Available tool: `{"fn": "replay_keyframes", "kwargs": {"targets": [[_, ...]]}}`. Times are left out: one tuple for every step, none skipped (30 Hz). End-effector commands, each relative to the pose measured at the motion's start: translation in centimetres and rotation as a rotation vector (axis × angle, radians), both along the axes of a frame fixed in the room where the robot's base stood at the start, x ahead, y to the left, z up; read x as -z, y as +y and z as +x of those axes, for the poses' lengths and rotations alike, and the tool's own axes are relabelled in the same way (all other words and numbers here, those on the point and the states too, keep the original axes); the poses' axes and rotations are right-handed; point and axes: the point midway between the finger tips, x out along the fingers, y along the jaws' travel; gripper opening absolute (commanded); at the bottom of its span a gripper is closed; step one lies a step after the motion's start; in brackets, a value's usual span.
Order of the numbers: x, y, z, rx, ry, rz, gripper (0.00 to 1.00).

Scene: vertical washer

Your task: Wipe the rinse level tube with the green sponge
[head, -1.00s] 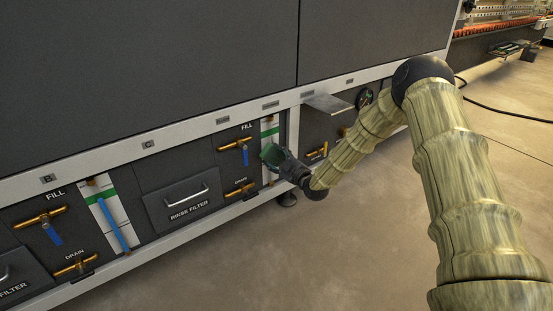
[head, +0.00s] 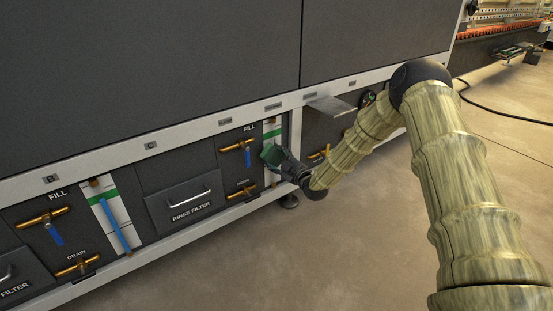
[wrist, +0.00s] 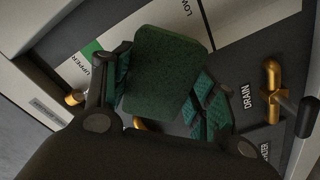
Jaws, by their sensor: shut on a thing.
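The green sponge (head: 270,154) is in my gripper (head: 282,161), in front of the right-hand white level panel (head: 270,131) on the machine's lower front. In the wrist view the sponge (wrist: 165,72) sits between the two fingers of my gripper (wrist: 165,92), which is shut on it. The panel (wrist: 235,22) behind has a green band and the words UPPER and LOWER. The sponge and fingers hide most of the tube there, and I cannot tell whether the sponge touches it. Another level panel with a blue tube (head: 117,226) is farther left.
The RINSE FILTER drawer (head: 183,197) lies between the two level panels. Brass FILL (head: 237,146) and DRAIN (head: 241,192) handles stand just left of my gripper. A DRAIN handle (wrist: 271,85) also shows in the wrist view. A metal shelf (head: 330,106) juts out above right. Open floor lies in front.

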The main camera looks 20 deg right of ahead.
Motion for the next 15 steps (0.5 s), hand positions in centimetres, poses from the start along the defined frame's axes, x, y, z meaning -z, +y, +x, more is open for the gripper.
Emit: {"fn": "replay_keyframes", "kwargs": {"targets": [[0.0, -0.2, 0.1, 0.001, -0.001, -0.001, 0.38], [-0.1, -0.4, 0.1, 0.001, -0.002, 0.0, 0.38], [-0.1, -0.6, 0.2, 0.001, -0.001, 0.0, 0.38], [-0.1, -0.8, 0.3, 0.002, -0.001, -0.001, 0.38], [-0.1, -1.0, 0.3, 0.002, -0.001, -0.001, 0.38], [0.0, -1.3, 0.4, 0.002, -0.001, -0.001, 0.38], [0.0, -1.5, 0.4, 0.002, -0.001, -0.001, 0.38], [0.0, -1.7, 0.5, 0.003, 0.0, -0.001, 0.38], [0.0, -1.9, 0.6, 0.003, 0.0, -0.001, 0.38], [0.0, -2.1, 0.6, 0.002, -0.001, 0.0, 0.38], [0.0, -2.3, 0.7, 0.002, -0.001, 0.0, 0.38], [-0.1, -2.6, 0.8, 0.002, -0.001, -0.001, 0.38], [-0.1, -2.8, 0.9, 0.002, -0.001, -0.001, 0.38], [-0.1, -2.9, 0.9, 0.002, -0.001, -0.001, 0.38], [0.0, -3.2, 1.0, 0.002, -0.001, -0.001, 0.38]]}}
